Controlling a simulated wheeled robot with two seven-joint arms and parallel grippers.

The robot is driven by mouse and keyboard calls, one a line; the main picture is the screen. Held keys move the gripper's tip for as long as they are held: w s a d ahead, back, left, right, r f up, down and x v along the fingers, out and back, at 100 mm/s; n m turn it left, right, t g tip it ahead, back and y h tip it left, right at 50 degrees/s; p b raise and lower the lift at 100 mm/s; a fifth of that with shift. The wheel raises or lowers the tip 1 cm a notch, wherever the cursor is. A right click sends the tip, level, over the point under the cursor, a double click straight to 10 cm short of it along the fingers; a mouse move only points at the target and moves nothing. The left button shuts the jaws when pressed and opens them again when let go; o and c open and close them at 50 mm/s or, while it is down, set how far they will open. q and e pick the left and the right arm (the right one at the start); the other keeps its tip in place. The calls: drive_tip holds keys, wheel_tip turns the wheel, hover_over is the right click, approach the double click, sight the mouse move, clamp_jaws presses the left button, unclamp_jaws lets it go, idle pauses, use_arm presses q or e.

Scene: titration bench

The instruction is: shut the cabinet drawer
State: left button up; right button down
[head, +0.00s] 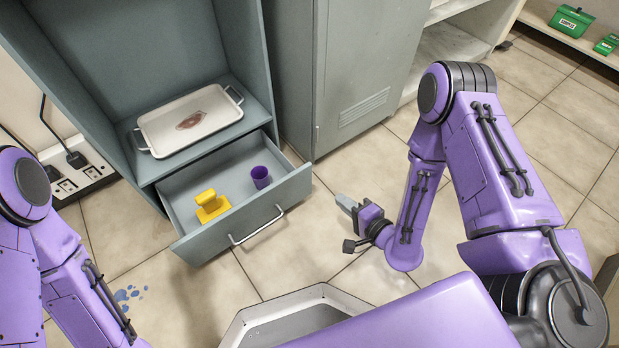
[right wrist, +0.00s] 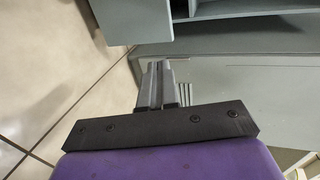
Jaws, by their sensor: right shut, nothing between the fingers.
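The grey cabinet drawer (head: 198,237) stands pulled out below the cabinet's shelf in the head view. Its pale bar handle (head: 257,226) is on the front. A yellow object (head: 211,206) and a purple cup (head: 261,177) are in the drawer. My right gripper (head: 345,203) is shut and empty, to the right of the drawer front and apart from it. Its closed fingers also show in the right wrist view (right wrist: 155,70), with a grey panel, probably the drawer (right wrist: 118,22), beyond them at upper left. My left gripper is out of view; only its arm shows.
A white tray (head: 160,121) with a brownish piece on it rests on the cabinet shelf (head: 140,174) above the drawer. A grey locker (head: 365,60) stands right of the cabinet. A power strip (head: 82,183) is at left. Tiled floor lies open before the drawer, with blue spots (head: 125,294).

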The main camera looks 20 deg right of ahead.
drive_tip(key=b, duration=0.3)
approach(307, 170)
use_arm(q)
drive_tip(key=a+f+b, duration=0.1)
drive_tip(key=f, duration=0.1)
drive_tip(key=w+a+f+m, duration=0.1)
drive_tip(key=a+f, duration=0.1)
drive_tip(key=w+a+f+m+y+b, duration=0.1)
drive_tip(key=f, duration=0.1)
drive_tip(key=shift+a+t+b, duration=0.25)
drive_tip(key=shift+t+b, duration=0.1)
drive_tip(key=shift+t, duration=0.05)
use_arm(e)
drive_tip(key=x, duration=0.6)
drive_tip(key=shift+f, duration=0.15)
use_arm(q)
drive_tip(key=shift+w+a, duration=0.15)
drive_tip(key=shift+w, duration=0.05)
use_arm(e)
drive_tip(key=shift+w+a, duration=0.15)
drive_tip(key=shift+w, duration=0.1)
